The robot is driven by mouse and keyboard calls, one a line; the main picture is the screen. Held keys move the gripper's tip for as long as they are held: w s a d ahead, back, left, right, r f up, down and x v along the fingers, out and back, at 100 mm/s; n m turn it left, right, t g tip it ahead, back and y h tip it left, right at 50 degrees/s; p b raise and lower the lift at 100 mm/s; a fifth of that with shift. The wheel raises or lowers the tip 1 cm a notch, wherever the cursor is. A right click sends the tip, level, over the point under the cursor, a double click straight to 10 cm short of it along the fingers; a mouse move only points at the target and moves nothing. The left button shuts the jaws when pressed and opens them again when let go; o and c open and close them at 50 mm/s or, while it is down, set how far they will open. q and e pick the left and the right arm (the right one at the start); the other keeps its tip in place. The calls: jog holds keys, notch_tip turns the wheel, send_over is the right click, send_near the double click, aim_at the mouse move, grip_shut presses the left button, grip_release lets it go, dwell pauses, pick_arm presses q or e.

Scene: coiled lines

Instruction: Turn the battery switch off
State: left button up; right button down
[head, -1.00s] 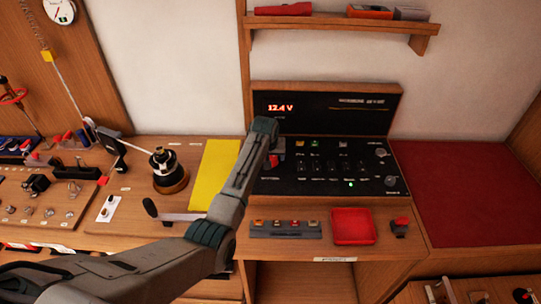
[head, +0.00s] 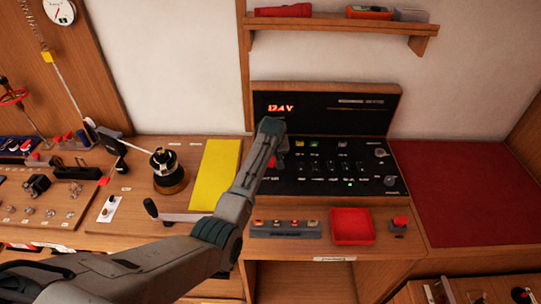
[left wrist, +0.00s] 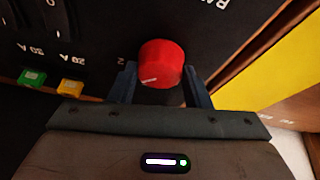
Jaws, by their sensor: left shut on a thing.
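The battery switch is a red round knob (left wrist: 160,62) on the black panel, with a white mark low on its left side in the left wrist view. My left gripper (left wrist: 161,84) has its two dark fingers on either side of the knob and is shut on it. In the head view the red knob (head: 272,162) shows only partly behind my left arm, at the panel's left end. The black switch panel (head: 300,185) has a red display (head: 281,108) above it, lit but hard to read. A green light (head: 350,184) is on. My right gripper is not in view.
A yellow sheet (head: 214,175) lies left of the panel. A red tray (head: 353,225) and a grey block with several buttons (head: 286,229) stand in front of it. A winch-like drum with a crank (head: 166,172) stands farther left. The red mat (head: 465,190) at right is clear.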

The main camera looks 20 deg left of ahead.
pick_arm(q)
jog(key=shift+d+n+y, duration=0.1)
jog(key=shift+n+y, duration=0.2)
jog(key=shift+n, duration=0.6)
jog(key=shift+w+n+g+y+b, duration=0.1)
jog(key=shift+n+g+y+b, duration=0.3)
jog(key=shift+n, duration=0.5)
jog(key=n+g+b, duration=0.1)
jog(key=n+b, duration=0.1)
jog(key=n, duration=0.1)
jog(key=shift+d+n+y, duration=0.1)
jog(key=shift+n+y, duration=0.3)
jog(key=shift+n+b, duration=0.5)
jog(key=shift+r+g, duration=0.1)
jog(key=shift+g, duration=0.2)
jog(key=o, duration=1)
